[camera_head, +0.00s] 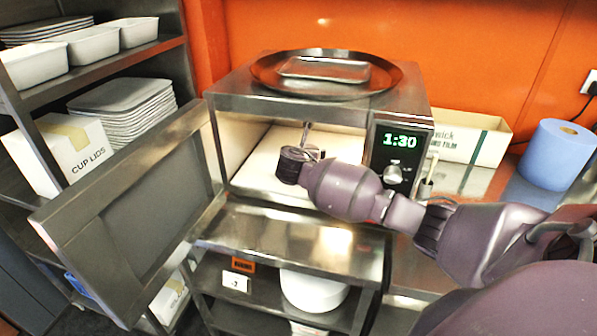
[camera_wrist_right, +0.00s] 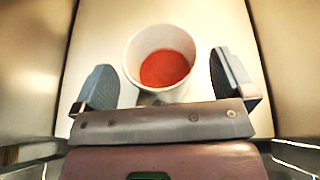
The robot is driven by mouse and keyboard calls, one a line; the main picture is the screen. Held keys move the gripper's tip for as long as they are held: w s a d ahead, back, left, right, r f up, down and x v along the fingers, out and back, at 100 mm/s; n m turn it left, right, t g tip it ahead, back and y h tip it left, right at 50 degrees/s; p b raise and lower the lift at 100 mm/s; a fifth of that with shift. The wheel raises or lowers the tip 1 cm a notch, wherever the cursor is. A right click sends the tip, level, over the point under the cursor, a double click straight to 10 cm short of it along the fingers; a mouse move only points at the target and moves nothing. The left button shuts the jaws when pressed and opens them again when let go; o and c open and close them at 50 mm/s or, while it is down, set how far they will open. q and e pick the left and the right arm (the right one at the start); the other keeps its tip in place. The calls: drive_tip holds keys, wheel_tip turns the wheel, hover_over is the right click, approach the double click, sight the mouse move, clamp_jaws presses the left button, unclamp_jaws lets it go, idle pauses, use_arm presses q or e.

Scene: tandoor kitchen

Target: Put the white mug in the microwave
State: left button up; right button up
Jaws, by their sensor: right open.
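The white mug (camera_wrist_right: 158,40), with red contents, stands upright on the pale floor inside the microwave in the right wrist view. My right gripper (camera_wrist_right: 161,72) is open, with one finger on each side of the mug and a gap visible at both sides. In the head view my right arm reaches from the right into the open microwave (camera_head: 262,86), and the gripper (camera_head: 306,135) is inside the cavity. The mug is hidden there by my wrist. The microwave door (camera_head: 135,205) is swung open to the left. My left gripper is not in view.
A dark round tray (camera_head: 268,75) with a smaller metal tray lies on top of the microwave. A shelf (camera_head: 160,48) with containers and a cup lids box (camera_head: 68,150) stands at left. A blue roll (camera_head: 558,152) and a film box (camera_head: 470,140) are at right.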

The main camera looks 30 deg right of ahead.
drive_tip(key=s+a, duration=0.8)
drive_tip(key=shift+a, duration=0.25)
drive_tip(key=shift+f, duration=0.1)
